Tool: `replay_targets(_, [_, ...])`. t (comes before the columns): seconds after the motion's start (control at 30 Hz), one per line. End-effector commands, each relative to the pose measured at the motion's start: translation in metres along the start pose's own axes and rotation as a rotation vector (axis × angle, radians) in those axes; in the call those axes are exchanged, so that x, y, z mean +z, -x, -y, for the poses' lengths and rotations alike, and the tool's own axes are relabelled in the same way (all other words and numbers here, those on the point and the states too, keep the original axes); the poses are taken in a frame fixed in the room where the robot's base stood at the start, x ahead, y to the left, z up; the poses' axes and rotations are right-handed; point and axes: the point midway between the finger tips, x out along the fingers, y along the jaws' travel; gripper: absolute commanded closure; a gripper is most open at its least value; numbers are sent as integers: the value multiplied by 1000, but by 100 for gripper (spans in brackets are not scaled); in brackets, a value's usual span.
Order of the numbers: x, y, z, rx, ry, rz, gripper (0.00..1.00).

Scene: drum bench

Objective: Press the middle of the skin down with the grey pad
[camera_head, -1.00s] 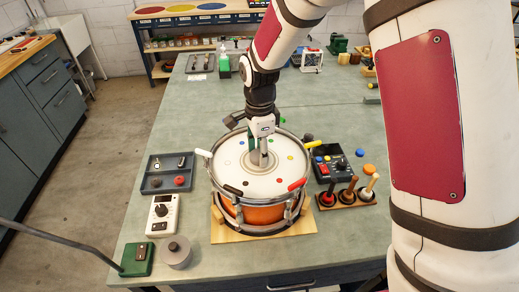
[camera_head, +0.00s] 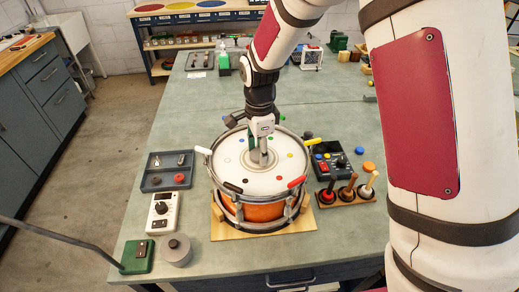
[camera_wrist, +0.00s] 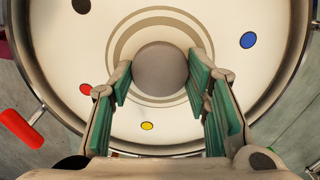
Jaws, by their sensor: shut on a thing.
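The drum has an orange shell (camera_head: 262,212) and a white skin (camera_head: 233,176) with coloured dots round it and grey rings at its middle. My gripper (camera_head: 263,160) points down over the middle of the skin. In the wrist view, the round grey pad (camera_wrist: 161,70) sits between my green-lined fingers, in front of the ringed middle of the skin (camera_wrist: 55,45). My gripper is shut on the pad. The pad's underside is hidden, so I cannot tell whether it touches the skin.
The drum stands on a wooden board (camera_head: 232,232). To its left are a grey tray (camera_head: 152,180), a white knob box (camera_head: 162,214), a grey round weight (camera_head: 177,250) and a green box (camera_head: 137,256). To its right are a black control box (camera_head: 335,165) and a wooden stand with handles (camera_head: 345,198).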

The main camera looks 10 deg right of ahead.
Motion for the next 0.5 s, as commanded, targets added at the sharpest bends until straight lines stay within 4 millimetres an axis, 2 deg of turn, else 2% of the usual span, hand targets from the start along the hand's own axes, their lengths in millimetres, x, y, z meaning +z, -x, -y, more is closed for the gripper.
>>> replay_targets(0.27, [0,-1,-1,4,0,0,88])
replay_targets(0.5, [1,20,-1,1,0,1,88])
